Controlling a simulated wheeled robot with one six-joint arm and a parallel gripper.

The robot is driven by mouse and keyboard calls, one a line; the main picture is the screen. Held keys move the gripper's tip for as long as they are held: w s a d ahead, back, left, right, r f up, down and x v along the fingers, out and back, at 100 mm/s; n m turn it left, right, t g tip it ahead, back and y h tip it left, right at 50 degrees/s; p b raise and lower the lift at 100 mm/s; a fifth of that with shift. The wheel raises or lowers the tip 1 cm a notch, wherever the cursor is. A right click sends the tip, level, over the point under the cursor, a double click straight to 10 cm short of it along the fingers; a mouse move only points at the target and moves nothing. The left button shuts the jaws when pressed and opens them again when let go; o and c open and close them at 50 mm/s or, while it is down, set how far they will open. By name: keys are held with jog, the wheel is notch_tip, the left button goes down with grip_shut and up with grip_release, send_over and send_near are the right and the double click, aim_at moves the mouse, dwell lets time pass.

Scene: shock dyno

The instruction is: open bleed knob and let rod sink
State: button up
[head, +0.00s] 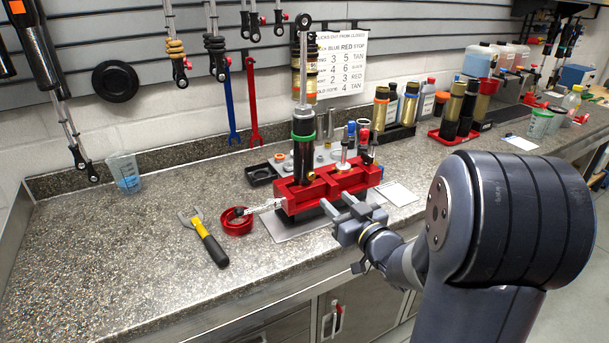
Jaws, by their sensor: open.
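A shock stands upright in the red vise fixture (345,182). Its black body (303,160) carries a green collar (303,137), and its silver rod (303,70) stands far out of the body, topped by an eyelet (303,21). A small brass-coloured fitting (312,175) shows low on the body by the vise; I cannot tell whether it is the bleed knob. My gripper (337,204) is open, its two grey fingers pointing at the front of the vise, just before or below it. Whether they touch anything is unclear. The fingers partly cover the vise front.
A beaker (125,174) stands at the back left. Bottles and red trays (461,138) fill the back right. The left bench is mostly clear.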

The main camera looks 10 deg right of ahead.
aim_at(313, 177)
jog(key=p+x, duration=0.2)
jog(key=x, duration=0.8)
jog(key=shift+w, duration=0.3)
jog(key=shift+c, duration=0.2)
grip_shut()
